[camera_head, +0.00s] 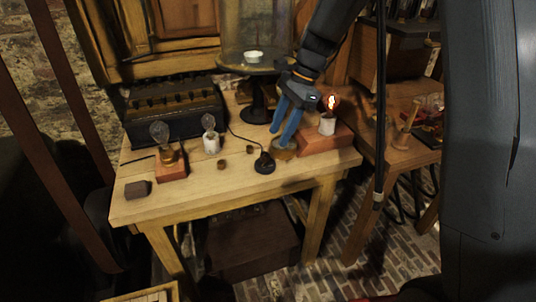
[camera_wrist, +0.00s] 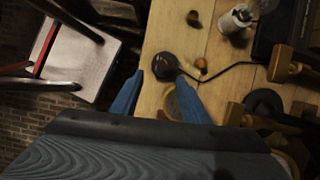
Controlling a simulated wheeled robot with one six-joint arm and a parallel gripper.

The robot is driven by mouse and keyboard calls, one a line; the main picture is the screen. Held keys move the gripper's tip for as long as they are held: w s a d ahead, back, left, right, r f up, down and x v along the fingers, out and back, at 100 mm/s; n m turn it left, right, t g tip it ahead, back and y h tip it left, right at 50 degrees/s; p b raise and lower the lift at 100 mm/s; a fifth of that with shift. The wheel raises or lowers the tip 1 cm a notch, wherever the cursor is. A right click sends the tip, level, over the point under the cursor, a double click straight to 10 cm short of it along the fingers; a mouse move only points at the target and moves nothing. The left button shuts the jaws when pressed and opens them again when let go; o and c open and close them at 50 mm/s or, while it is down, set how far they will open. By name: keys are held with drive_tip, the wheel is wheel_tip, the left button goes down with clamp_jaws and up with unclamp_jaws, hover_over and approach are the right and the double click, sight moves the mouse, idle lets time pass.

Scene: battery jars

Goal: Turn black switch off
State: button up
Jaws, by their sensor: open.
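The black switch (camera_head: 264,163) is a small round dark piece with a cord, near the front edge of the wooden table. It also shows in the wrist view (camera_wrist: 165,66), just beyond and between my fingertips. My gripper (camera_head: 279,138) has blue fingers, spread apart and empty, pointing down at the table to the right of the switch. A lit bulb (camera_head: 332,101) glows in a white socket on a reddish block. I cannot tell whether the gripper touches anything, nor the switch's lever position.
A round brass-coloured piece (camera_head: 284,149) lies under my fingers. Unlit bulbs (camera_head: 159,132) stand to the left, with a small dark block (camera_head: 137,189) at the table's corner. A glass jar stand (camera_head: 256,98) is behind. The front-middle of the wooden table (camera_head: 222,185) is clear.

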sight(265, 153)
drive_tip(key=shift+m, duration=0.4)
drive_tip(key=shift+w+a+p+x, duration=0.15)
drive_tip(key=shift+w+a+x, duration=0.05)
drive_tip(key=shift+x, duration=1.15)
drive_tip(key=shift+w+a+p+x, duration=0.15)
drive_tip(key=shift+p+x, duration=0.05)
drive_tip(key=shift+x, duration=1.1)
drive_tip(key=shift+w+a+p+x, duration=0.15)
drive_tip(key=shift+w+a+x, duration=0.05)
drive_tip(key=shift+x, duration=1.15)
drive_tip(key=shift+r, duration=0.15)
clamp_jaws()
